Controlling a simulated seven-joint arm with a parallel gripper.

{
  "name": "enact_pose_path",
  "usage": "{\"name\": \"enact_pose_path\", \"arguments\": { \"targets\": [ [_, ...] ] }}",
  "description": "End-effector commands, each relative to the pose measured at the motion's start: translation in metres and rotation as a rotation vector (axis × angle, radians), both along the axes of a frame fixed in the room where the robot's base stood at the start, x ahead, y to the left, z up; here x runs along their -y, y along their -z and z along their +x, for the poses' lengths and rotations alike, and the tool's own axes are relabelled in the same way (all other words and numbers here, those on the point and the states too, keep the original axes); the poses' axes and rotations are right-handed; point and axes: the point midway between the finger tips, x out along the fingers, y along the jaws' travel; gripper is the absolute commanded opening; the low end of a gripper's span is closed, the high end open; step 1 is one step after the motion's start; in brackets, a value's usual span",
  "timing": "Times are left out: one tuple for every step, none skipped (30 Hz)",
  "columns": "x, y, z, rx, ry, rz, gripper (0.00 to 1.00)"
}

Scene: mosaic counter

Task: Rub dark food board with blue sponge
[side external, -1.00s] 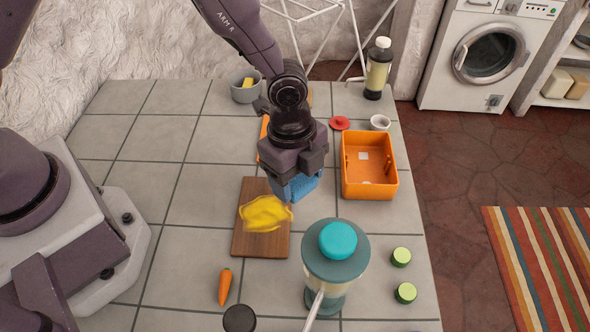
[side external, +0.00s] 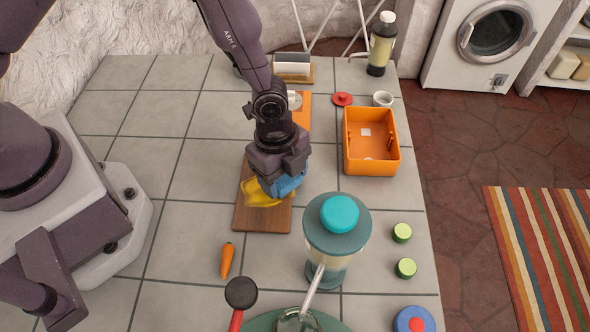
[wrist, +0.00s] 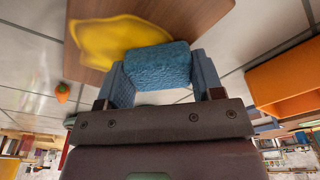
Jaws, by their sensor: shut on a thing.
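The dark wooden food board (side external: 262,219) lies on the tiled counter. A yellow thing, perhaps a cloth or sauce patch (side external: 258,194), lies on it, partly hidden by my gripper in the side view. The yellow thing also shows in the wrist view (wrist: 98,42). My gripper (side external: 281,186) is over the board's right part, pointing down. In the wrist view it is shut on the blue sponge (wrist: 158,66), which sits between the two fingers beside the yellow thing. I cannot tell whether the sponge touches the board.
An orange bin (side external: 371,165) stands to the right, behind the board. A teal-lidded blender-like jar (side external: 336,236) stands close in front at right. A carrot (side external: 227,261) lies front left. Cucumber pieces (side external: 402,233) lie at right. The counter left of the board is clear.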

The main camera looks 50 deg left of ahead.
Motion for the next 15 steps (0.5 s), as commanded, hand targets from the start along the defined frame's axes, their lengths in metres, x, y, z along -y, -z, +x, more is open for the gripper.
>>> {"name": "enact_pose_path", "arguments": {
  "targets": [
    [-0.005, 0.0, -0.004, -0.004, -0.002, 0.003, 0.39],
    [-0.007, 0.0, -0.006, -0.004, -0.002, 0.003, 0.39],
    [-0.009, 0.0, -0.009, -0.005, 0.0, 0.003, 0.39],
    [-0.011, 0.0, -0.011, -0.004, -0.001, 0.003, 0.39],
    [-0.013, 0.0, -0.013, -0.005, 0.0, 0.003, 0.39],
    [-0.015, 0.0, -0.016, -0.004, -0.001, 0.002, 0.39],
    [-0.017, 0.0, -0.018, -0.004, -0.001, 0.003, 0.39],
    [-0.019, 0.0, -0.02, -0.005, 0.0, 0.003, 0.39],
    [-0.022, 0.0, -0.022, -0.005, -0.001, 0.003, 0.39],
    [-0.024, 0.0, -0.024, -0.005, -0.001, 0.003, 0.39],
    [-0.026, 0.0, -0.026, -0.005, -0.001, 0.003, 0.39],
    [-0.028, 0.0, -0.029, -0.006, -0.002, 0.004, 0.39],
    [-0.03, 0.0, -0.03, -0.005, -0.002, 0.003, 0.39],
    [-0.032, 0.0, -0.032, -0.005, -0.002, 0.003, 0.39],
    [-0.035, 0.0, -0.035, -0.005, -0.001, 0.003, 0.39]
  ]
}}
